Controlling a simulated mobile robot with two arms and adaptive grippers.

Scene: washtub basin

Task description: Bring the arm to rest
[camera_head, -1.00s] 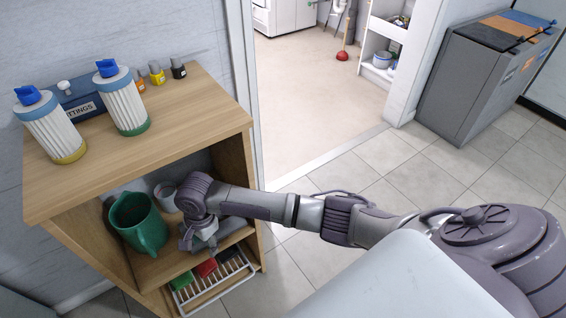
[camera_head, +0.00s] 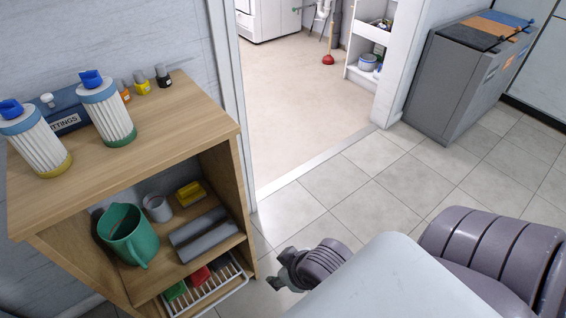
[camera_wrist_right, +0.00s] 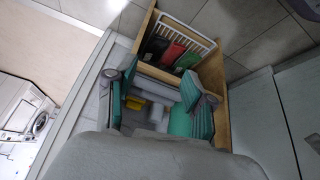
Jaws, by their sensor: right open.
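My right gripper (camera_head: 287,270) hangs in front of and to the right of the wooden cabinet (camera_head: 240,170), over the tiled floor, with its arm folded back towards my body. Its two fingers stand apart in the right wrist view (camera_wrist_right: 157,95), with nothing held between them. The cabinet's open shelf shows beyond them. A grey object (camera_head: 205,235) lies on that shelf, clear of the gripper. My left gripper is in neither view.
The shelf also holds a green pitcher (camera_head: 128,235), a grey cup (camera_head: 158,208) and a yellow item (camera_head: 189,194). A white rack (camera_head: 217,290) sits below. Two pleated filters stand on the cabinet top (camera_head: 170,115). Floor (camera_head: 340,195) right of the cabinet is clear.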

